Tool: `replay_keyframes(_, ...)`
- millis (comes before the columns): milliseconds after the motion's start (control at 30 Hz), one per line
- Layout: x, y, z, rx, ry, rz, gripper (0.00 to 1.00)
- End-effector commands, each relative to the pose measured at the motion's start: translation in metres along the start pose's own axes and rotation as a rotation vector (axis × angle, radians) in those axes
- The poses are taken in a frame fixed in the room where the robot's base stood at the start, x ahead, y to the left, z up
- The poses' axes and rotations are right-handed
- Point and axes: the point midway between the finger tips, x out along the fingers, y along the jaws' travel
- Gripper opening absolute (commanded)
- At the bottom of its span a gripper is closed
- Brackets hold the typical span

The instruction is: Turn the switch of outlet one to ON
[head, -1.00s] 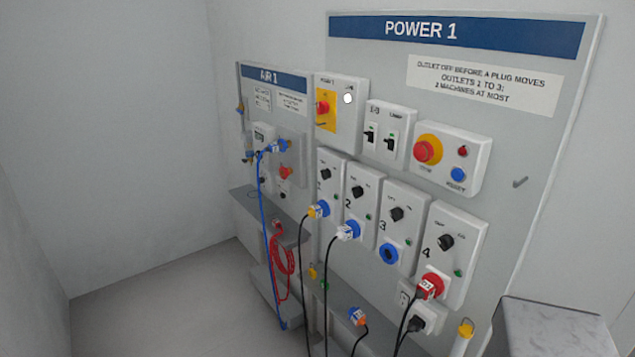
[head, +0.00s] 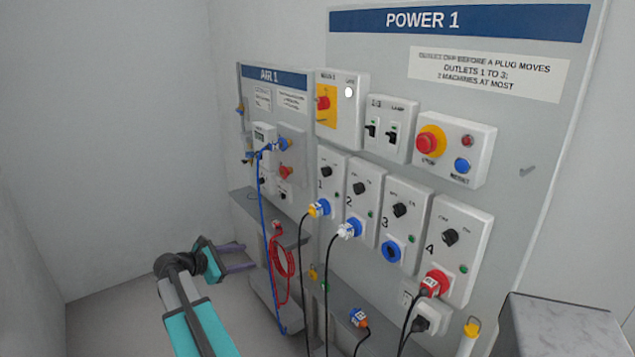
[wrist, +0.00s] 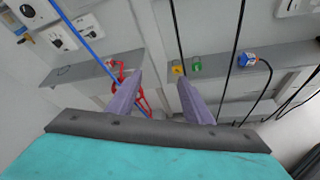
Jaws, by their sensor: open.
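The outlet one box (head: 329,180) is the leftmost of the row of numbered outlet boxes on the POWER 1 panel. Its black rotary switch (head: 327,172) sits near the top of the box; its exact position is too small to read. My gripper (head: 250,257) is at the lower left in the head view, well apart from the box. In the wrist view my gripper (wrist: 158,92) has its two fingers spread with nothing between them.
A blue hose (head: 263,220) and a coiled red hose (head: 283,258) hang from the AIR 1 panel (head: 273,78), near my gripper. A grey shelf (wrist: 90,66) runs below the panels. A grey block (head: 560,325) stands at the lower right. The floor at left is clear.

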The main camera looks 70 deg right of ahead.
Motion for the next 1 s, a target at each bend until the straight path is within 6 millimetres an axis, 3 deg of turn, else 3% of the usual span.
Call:
replay_keyframes(100, 0.019, 0.026, 0.063, -0.035, -0.111, 0.011, 0.46)
replay_keyframes(300, 0.038, 0.054, 0.167, -0.108, -0.293, -0.002, 0.46)
replay_keyframes(400, 0.042, 0.060, 0.208, -0.138, -0.364, -0.017, 0.46)
replay_keyframes(500, 0.043, 0.064, 0.236, -0.159, -0.412, -0.031, 0.46)
replay_keyframes(667, 0.044, 0.065, 0.254, -0.175, -0.445, -0.041, 0.46)
replay_keyframes(1000, 0.044, 0.065, 0.255, -0.175, -0.445, -0.042, 0.46)
